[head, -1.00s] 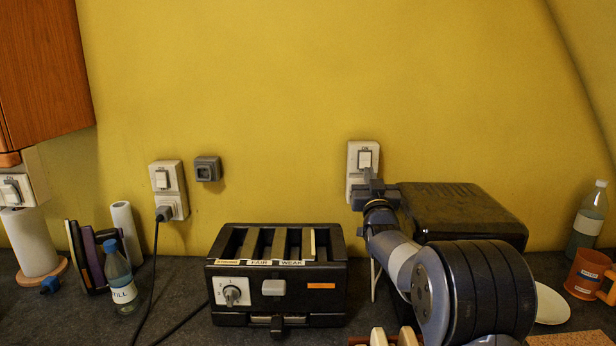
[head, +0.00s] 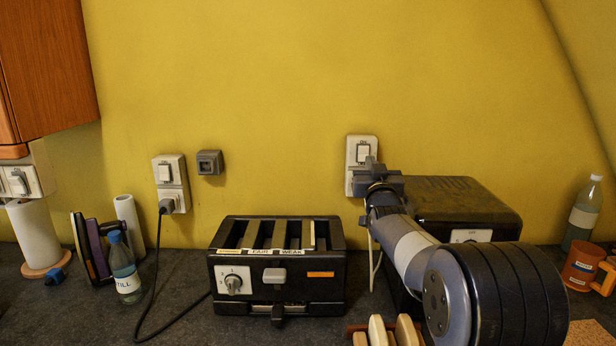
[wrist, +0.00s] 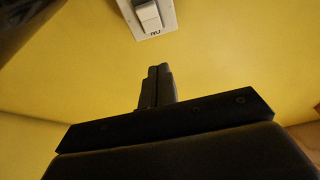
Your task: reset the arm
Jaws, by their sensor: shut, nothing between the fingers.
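My gripper (head: 371,165) is at the end of my raised arm, in front of the lower part of the right-hand wall switch and socket plate (head: 361,152) in the head view. In the wrist view, my gripper's fingers (wrist: 157,72) are together with nothing between them. The plate's switch (wrist: 148,14) shows above the fingertips there, apart from them in the picture. Part of the plate is hidden behind my gripper in the head view.
A black toaster (head: 278,268) stands left of my arm, and a dark box-like appliance (head: 460,203) stands behind it. A rack with bread slices (head: 378,330) is at the front. Bottles (head: 123,270) and an orange mug (head: 582,268) stand at the sides. The wall above is clear.

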